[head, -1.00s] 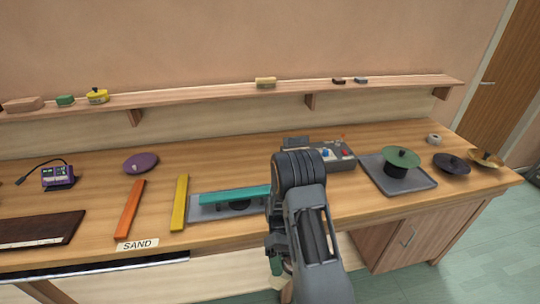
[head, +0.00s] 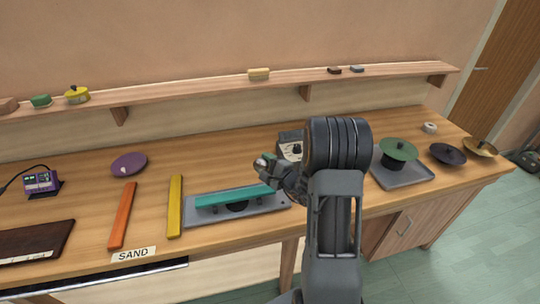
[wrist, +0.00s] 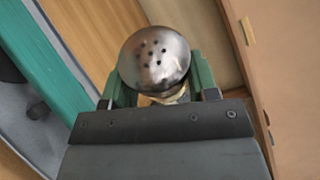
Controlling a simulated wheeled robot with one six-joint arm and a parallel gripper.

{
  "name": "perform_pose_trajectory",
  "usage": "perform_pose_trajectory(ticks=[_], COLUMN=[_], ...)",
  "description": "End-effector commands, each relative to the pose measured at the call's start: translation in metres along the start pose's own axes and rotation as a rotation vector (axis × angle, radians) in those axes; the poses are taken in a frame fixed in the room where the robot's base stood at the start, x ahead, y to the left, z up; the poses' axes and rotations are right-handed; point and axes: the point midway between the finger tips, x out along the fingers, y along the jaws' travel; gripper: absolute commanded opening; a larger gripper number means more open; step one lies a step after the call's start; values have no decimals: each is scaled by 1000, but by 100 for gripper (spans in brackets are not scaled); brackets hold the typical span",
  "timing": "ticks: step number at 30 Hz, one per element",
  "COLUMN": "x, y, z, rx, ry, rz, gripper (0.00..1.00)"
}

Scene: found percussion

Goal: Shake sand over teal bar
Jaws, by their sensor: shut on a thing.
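The teal bar (head: 225,197) lies on a grey tray (head: 192,214) with a dark round part under its middle. My gripper (head: 268,168) is over the table by the bar's right end. In the wrist view, my gripper (wrist: 157,84) has its green fingers shut on a shaker (wrist: 155,58) with a shiny, domed metal top and several holes. The shaker's lower part is mostly hidden by the gripper. The teal bar also shows in the wrist view (wrist: 45,65), left of the shaker and apart from it. I see no sand on the bar.
A yellow bar (head: 175,205), an orange bar (head: 122,215) and a SAND label (head: 133,254) lie left of the tray. A control box (head: 291,146) is behind my arm. A tray with a green cymbal (head: 398,150) stands right. A shelf (head: 200,96) runs behind.

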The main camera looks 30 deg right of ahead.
Motion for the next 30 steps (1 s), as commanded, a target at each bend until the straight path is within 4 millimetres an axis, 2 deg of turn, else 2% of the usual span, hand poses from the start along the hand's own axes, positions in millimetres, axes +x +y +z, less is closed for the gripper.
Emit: perform_pose_trajectory(ticks=[3, 8, 14, 30], x=[-2, -3, -2, -2], y=[-13, -16, -6, 16], z=[-14, -23, -27, -38], rx=[-14, -44, -153, -598], ry=[78, 118, 108, 54], rz=[-43, -74, -113, -263], gripper=[24, 24, 24, 24])
